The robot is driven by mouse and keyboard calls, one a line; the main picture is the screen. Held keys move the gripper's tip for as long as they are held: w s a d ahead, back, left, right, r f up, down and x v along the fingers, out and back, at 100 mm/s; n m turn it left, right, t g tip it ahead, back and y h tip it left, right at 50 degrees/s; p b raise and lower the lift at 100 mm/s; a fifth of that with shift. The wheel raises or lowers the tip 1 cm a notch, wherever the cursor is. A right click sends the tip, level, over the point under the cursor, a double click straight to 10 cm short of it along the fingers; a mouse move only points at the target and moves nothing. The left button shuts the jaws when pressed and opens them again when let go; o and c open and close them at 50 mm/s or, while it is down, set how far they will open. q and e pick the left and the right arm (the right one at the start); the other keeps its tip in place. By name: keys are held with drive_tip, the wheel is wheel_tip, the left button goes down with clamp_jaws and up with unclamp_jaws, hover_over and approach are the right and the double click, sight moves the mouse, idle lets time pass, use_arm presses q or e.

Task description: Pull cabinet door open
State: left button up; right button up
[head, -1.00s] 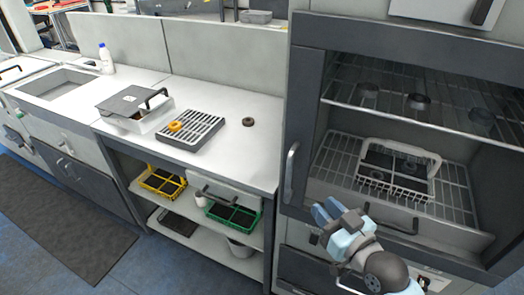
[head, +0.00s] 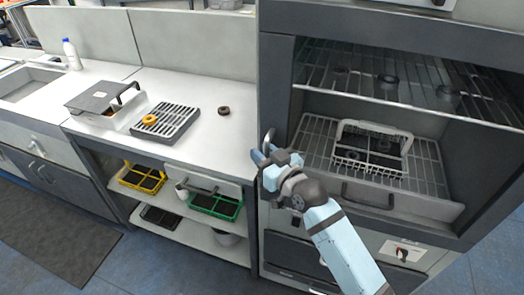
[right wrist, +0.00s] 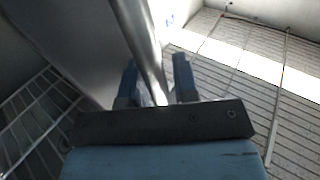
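The cabinet (head: 365,100) at the right has a dark frame, and its front opening shows wire racks inside. A vertical metal handle (head: 268,140) is at the left edge of the cabinet. My right gripper (head: 265,157) is at the handle. In the right wrist view the handle bar (right wrist: 146,50) passes between the two blue fingers of my right gripper (right wrist: 157,82). The fingers stand apart on either side of the bar, with a gap showing. My left gripper is not in view.
A wire basket (head: 370,150) sits on the lower rack in the cabinet. The counter (head: 195,145) at the left carries a grey grid tray (head: 168,122) and a lidded box (head: 105,100). A yellow crate (head: 140,178) and a green crate (head: 215,205) are on the shelf below.

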drive_tip(key=shift+w+a, duration=0.15)
clamp_jaws()
